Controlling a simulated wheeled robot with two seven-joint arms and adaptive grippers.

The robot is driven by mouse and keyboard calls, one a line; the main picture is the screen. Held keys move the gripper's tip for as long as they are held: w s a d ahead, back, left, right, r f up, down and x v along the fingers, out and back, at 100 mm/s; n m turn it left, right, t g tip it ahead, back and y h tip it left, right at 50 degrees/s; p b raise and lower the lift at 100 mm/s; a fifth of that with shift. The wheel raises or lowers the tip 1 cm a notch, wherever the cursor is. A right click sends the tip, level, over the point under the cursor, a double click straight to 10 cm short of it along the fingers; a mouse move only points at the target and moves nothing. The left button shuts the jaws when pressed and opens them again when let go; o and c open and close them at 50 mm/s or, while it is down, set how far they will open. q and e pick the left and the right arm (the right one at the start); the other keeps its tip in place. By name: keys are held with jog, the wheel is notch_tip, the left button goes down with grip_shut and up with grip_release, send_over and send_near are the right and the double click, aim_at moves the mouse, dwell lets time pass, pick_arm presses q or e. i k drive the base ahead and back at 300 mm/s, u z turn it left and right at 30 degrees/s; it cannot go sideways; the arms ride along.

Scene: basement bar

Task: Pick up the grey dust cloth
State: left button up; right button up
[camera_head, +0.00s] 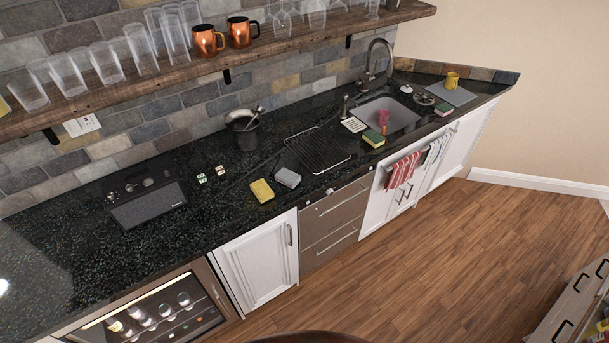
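A small grey block-shaped item (287,177), which looks like the grey dust cloth, lies on the black speckled countertop (220,215) near its front edge. It sits just right of a yellow sponge-like item (262,191), with a small gap between them. Nothing covers it. Neither of my grippers shows in the head view.
A wire rack (317,150) lies behind and right of the grey item. A dark pot (242,130) stands near the wall, and a black speaker-like box (148,207) is at the left. The sink (388,113) is further right. Glasses and copper mugs (207,41) stand on a shelf above.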

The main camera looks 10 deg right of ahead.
aim_at(285, 176)
jog(key=z, duration=0.55)
jog(key=i, duration=0.75)
jog(key=z, duration=0.35)
